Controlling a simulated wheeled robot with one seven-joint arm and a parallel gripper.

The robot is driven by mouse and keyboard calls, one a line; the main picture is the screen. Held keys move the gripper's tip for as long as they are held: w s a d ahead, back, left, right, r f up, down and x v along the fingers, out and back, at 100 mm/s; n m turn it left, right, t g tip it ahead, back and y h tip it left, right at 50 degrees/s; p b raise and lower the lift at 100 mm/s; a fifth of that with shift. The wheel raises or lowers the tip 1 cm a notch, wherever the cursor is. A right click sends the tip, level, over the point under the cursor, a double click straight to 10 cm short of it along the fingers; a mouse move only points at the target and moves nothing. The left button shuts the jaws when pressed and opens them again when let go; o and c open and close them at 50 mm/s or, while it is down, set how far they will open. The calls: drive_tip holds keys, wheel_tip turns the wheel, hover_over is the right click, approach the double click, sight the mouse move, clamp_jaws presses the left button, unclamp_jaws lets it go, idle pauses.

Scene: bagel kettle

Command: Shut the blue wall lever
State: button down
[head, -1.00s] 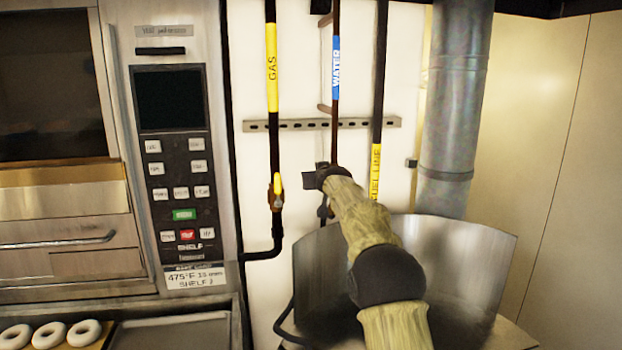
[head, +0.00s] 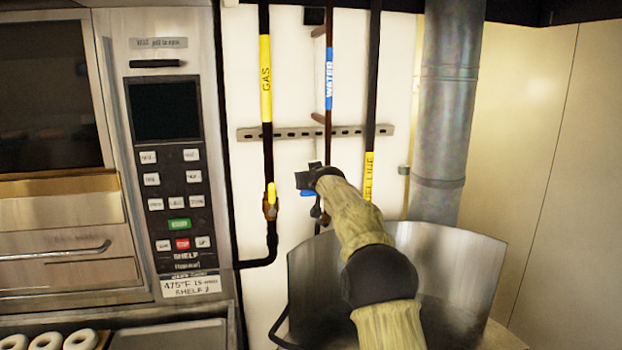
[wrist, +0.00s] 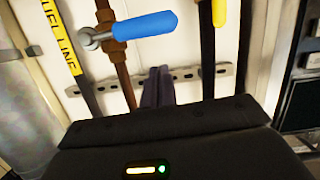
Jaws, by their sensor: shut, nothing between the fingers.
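The blue wall lever (head: 308,193) shows as a small patch just below my gripper in the head view; my gripper and arm hide most of the valve. In the wrist view the blue lever (wrist: 145,26) lies crosswise to its brown pipe (wrist: 115,55), with a metal pivot at its left end. My gripper (wrist: 158,86) is shut and empty, its fingers pointing toward the wall bracket and apart from the lever in that picture. In the head view my gripper (head: 304,180) is in front of the water pipe (head: 328,100); its fingertips are hard to make out.
A yellow lever (head: 270,194) sits on the gas pipe (head: 266,80) to the left. The fuel line (head: 371,110) runs to the right. A slotted bracket (head: 290,132) crosses the wall. A curved metal kettle (head: 450,262) stands below my arm, beside a grey duct (head: 447,100).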

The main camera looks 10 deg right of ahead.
drive_tip(key=b+v, duration=0.6)
drive_tip(key=v, duration=0.4)
drive_tip(key=shift+d+r, duration=0.2)
drive_tip(key=shift+r, duration=0.2)
drive_tip(key=shift+w+f, duration=0.1)
drive_tip(key=s+f+m+g, duration=0.1)
drive_tip(key=s+f+g, duration=0.8)
drive_tip(key=s+f, duration=1.9)
drive_tip(key=s+f+g, duration=0.1)
drive_tip(key=s+f, duration=0.4)
drive_tip(key=s, duration=0.2)
drive_tip(key=s+f+g+h, duration=0.1)
drive_tip(key=s+f+g, duration=0.1)
drive_tip(key=s+f, duration=0.2)
drive_tip(key=s, duration=0.3)
drive_tip(key=shift+d+f+g, duration=0.2)
drive_tip(key=shift+f+g, duration=0.1)
drive_tip(key=shift+f, duration=0.1)
